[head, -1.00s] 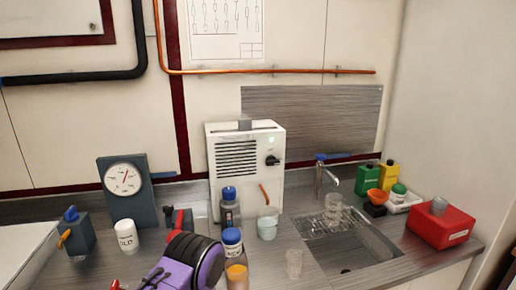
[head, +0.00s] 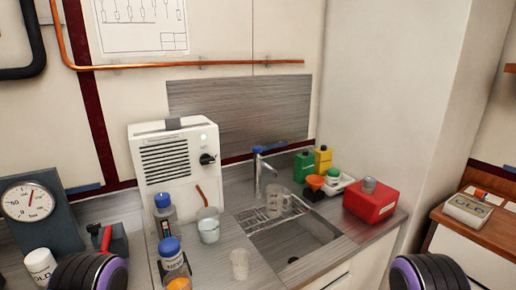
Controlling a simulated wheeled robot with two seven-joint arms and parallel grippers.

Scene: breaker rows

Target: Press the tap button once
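The tap (head: 259,175) is a silver upright faucet at the back edge of the sink (head: 295,246), with a blue piece (head: 258,149) on its top. I cannot tell for sure whether that blue piece is the button. A clear beaker (head: 277,200) stands on the rack in the sink, beside the tap. Rounded black and purple parts of my arms show at the bottom left and bottom right. Neither gripper's fingers are visible. Nothing of mine touches the tap.
A white machine (head: 174,165) stands left of the tap. Bottles (head: 165,215), a beaker (head: 208,226) and a clear cup (head: 239,265) stand in front of it. A red box (head: 371,203) and green and yellow bottles (head: 323,160) are to the right. A gauge (head: 30,202) stands far left.

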